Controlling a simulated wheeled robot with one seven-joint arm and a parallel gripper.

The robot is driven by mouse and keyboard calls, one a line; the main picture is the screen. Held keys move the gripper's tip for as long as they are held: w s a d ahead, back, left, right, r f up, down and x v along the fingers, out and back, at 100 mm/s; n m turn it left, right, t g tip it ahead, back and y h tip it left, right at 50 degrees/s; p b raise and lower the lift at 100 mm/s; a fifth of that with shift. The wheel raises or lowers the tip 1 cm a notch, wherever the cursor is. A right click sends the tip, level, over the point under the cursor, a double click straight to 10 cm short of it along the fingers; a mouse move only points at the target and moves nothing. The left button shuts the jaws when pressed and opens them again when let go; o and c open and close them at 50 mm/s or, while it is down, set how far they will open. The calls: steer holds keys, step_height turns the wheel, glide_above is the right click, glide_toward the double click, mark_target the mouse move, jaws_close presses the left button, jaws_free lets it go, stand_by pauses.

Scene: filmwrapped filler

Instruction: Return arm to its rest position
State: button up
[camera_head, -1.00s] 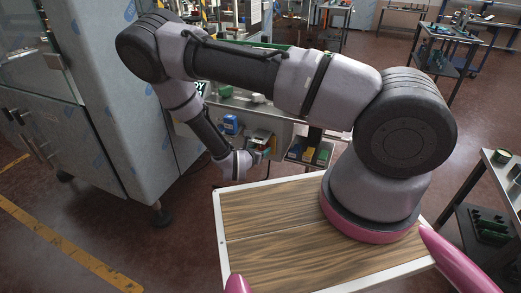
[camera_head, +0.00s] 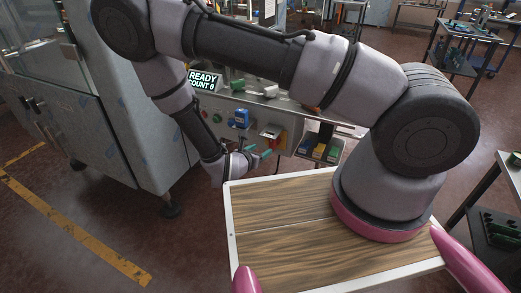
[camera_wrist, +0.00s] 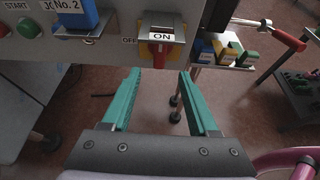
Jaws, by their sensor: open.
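My arm spans the head view, bent over the wood-topped board (camera_head: 280,235) of my own base. My gripper (camera_head: 258,153) shows small in the head view, beyond the board's far left corner. In the wrist view my gripper (camera_wrist: 157,75) has its two green fingers wide apart, with nothing between them. The fingers point towards a machine panel, apart from it as far as I can tell.
The grey machine panel carries a red and yellow switch (camera_wrist: 161,50) reading ON, a blue No.2 block (camera_wrist: 77,16) and a display (camera_head: 203,80) reading READY, COUNT 0. Small bins (camera_head: 318,149) sit right of it. A dark shelf cart (camera_head: 495,225) stands at right.

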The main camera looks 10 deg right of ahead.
steer(key=s+d+r+m+g, duration=0.1)
steer(key=d+r+m+g, duration=0.4)
steer(key=r+m, duration=0.6)
steer(key=s+d+r+m+g, duration=0.1)
steer(key=d+r+m+g, duration=0.45)
steer(key=r, duration=0.85)
steer(key=s+r+m+t+y, duration=0.3)
steer(key=s+r+m+y, duration=0.2)
steer(key=r+m, duration=0.3)
steer(key=s+d+r+m+t+y, duration=0.1)
steer(key=s+r+m+t+y, duration=0.3)
steer(key=r, duration=1.1)
steer(key=s+m, duration=0.2)
steer(key=m, duration=0.2)
steer(key=shift+s+d+r+y, duration=0.15)
steer(key=shift+r+y, duration=0.1)
steer(key=shift+y, duration=0.15)
